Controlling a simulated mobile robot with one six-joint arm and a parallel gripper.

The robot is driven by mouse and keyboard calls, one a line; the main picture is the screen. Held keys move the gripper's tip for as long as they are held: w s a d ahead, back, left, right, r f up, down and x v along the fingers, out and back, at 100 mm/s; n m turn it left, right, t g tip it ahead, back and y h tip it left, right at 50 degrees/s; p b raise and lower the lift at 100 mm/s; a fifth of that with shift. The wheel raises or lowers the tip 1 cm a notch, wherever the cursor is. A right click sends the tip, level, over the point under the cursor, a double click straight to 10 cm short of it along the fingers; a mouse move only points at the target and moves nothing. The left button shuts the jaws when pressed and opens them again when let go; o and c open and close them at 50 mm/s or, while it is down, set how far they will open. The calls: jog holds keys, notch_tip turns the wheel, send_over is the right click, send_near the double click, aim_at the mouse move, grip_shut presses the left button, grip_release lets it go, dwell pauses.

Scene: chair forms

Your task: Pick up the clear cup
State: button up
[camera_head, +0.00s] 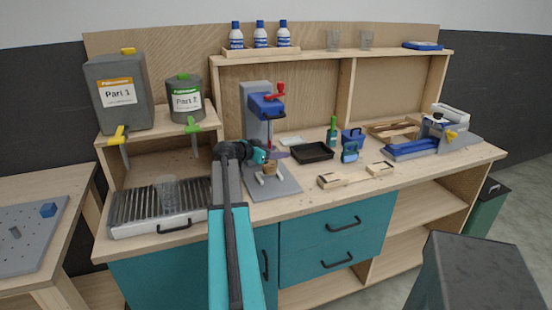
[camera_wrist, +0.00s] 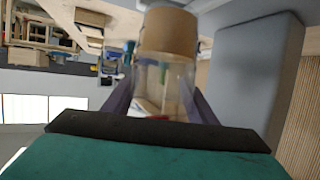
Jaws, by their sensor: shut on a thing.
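My gripper (camera_head: 276,155) is at the front of the blue-headed mixing stand (camera_head: 267,105), above its grey base. In the wrist view its two dark purple fingers (camera_wrist: 160,82) are shut on the sides of a clear cup (camera_wrist: 158,96). A tan, cylindrical part (camera_wrist: 168,32) shows at the cup's far end; I cannot tell whether it is the cup's contents. In the head view a small tan patch (camera_head: 269,169) shows just below the fingers, and the clear wall is hard to make out. Another clear cup (camera_head: 168,191) stands on the ribbed tray (camera_head: 130,232) at left.
Two clear cups (camera_head: 333,40) stand on the upper shelf (camera_head: 310,56), beside white-and-blue bottles (camera_head: 260,37). A black tray (camera_head: 312,152), green bottle (camera_head: 332,131) and wooden pieces (camera_head: 332,181) lie right of the stand. The stand's column is close to my gripper.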

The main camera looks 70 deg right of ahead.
jog(key=s+a+r+b, duration=0.1)
jog(key=s+a+b, duration=0.2)
jog(key=a, duration=1.2)
jog(key=shift+s+a+r, duration=0.15)
jog(key=shift+s+a, duration=0.1)
jog(key=shift+s, duration=0.05)
jog(key=shift+r, duration=0.15)
